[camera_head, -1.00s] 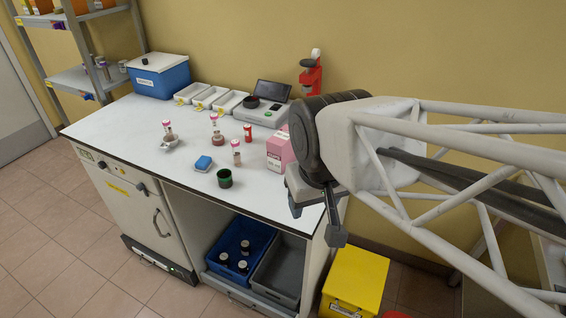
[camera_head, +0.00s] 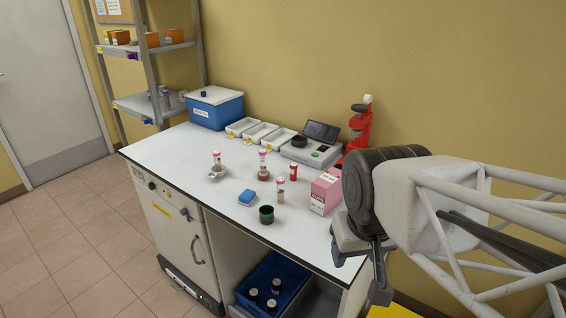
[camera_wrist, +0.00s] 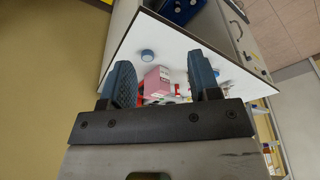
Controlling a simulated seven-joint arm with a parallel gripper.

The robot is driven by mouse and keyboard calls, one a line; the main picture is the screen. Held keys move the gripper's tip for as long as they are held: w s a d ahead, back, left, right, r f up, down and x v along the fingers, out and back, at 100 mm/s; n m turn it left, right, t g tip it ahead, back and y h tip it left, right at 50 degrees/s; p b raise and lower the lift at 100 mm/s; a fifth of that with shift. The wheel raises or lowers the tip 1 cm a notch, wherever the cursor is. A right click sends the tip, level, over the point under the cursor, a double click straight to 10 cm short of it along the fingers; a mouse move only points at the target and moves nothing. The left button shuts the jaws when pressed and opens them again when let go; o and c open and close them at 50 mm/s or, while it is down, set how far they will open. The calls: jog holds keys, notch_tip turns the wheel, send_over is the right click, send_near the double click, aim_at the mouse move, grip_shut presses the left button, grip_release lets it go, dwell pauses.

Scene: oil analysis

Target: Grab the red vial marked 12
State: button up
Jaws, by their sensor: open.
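A small red vial (camera_head: 294,171) stands upright on the white bench, left of a pink box (camera_head: 326,192). Its marking is too small to read. Vials with pink-red tops stand near it: one at the left (camera_head: 216,160), one in the middle (camera_head: 262,160) and one in front (camera_head: 280,188). My gripper (camera_head: 368,268) is open and empty, at the bench's right end, apart from the vials. In the wrist view the pink box (camera_wrist: 157,82) shows between the open fingers (camera_wrist: 163,85), with red bits beside it; I cannot tell which are vials.
White trays (camera_head: 262,133), a scale (camera_head: 311,152) and a red device (camera_head: 358,128) line the back. A blue box (camera_head: 216,112) is far left.

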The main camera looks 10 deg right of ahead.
jog(key=shift+o, duration=0.4)
dwell(0.3)
jog(key=w, duration=0.1)
jog(key=m+g, duration=0.3)
jog(key=m, duration=1)
send_over(293, 165)
jog(key=f, duration=1.4)
jog(key=shift+s+f, duration=0.15)
jog(key=shift+s, duration=0.2)
jog(key=shift+w+f, duration=0.3)
jog(key=shift+w, duration=0.05)
